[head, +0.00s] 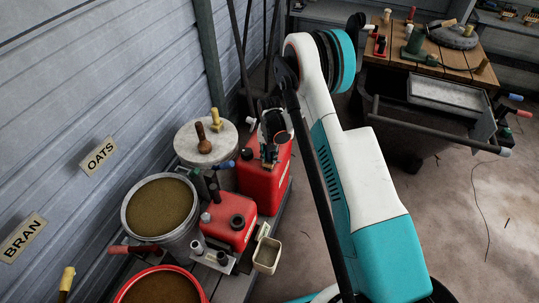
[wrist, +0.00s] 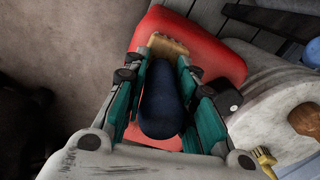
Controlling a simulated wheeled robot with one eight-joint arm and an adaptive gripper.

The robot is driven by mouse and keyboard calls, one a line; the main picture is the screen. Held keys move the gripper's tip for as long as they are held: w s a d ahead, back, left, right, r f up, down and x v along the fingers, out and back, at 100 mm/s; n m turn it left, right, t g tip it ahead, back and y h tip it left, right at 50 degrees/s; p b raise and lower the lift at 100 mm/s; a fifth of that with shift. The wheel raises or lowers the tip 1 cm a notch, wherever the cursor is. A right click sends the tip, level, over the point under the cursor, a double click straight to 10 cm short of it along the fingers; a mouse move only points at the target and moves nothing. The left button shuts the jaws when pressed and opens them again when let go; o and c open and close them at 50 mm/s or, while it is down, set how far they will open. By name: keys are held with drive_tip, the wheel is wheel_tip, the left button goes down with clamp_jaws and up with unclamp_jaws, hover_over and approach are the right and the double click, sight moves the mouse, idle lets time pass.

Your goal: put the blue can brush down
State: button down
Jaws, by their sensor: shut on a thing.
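The blue can brush, with a thick dark blue handle (wrist: 160,105) and a tan end (wrist: 167,45), is between the two fingers of my gripper (wrist: 165,68) in the wrist view. My gripper is shut on it. In the head view my gripper (head: 270,138) is above the tall red can at the wall side; the brush is mostly hidden there by the gripper and cannot be made out clearly. The red can (head: 262,185) also shows behind the brush in the wrist view (wrist: 222,62). I cannot tell whether the brush touches the can.
A lidded grey bin (head: 190,155) with a wooden knob and a small yellow-handled brush stands left of the can. A wooden bench (head: 475,62) holds tools.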

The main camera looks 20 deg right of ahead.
drive_tip(key=c, duration=1.3)
unclamp_jaws()
wheel_tip(320, 180, up, 13)
drive_tip(key=p, duration=0.4)
drive_tip(key=shift+f, duration=0.2)
drive_tip(key=s+r+n+t, duration=0.1)
drive_tip(key=s+r, duration=0.3)
drive_tip(key=r, duration=0.5)
drive_tip(key=s+r+t, duration=0.1)
drive_tip(key=s+r, duration=0.3)
drive_tip(key=r, duration=0.4)
drive_tip(key=s+r+n+t, duration=0.1)
drive_tip(key=s+r, duration=0.3)
drive_tip(key=r, duration=0.5)
drive_tip(key=shift+s+r+n+t, duration=0.6)
drive_tip(key=shift+s+r, duration=0.45)
drive_tip(key=shift+s, duration=2.6)
drive_tip(key=shift+s+r+n+t, duration=0.4)
drive_tip(key=shift+s+r+t, duration=0.55)
drive_tip(key=shift+s, duration=2.7)
drive_tip(key=shift+s+r+n+t, duration=0.55)
drive_tip(key=shift+s+r, duration=0.6)
drive_tip(key=shift+s, duration=2.5)
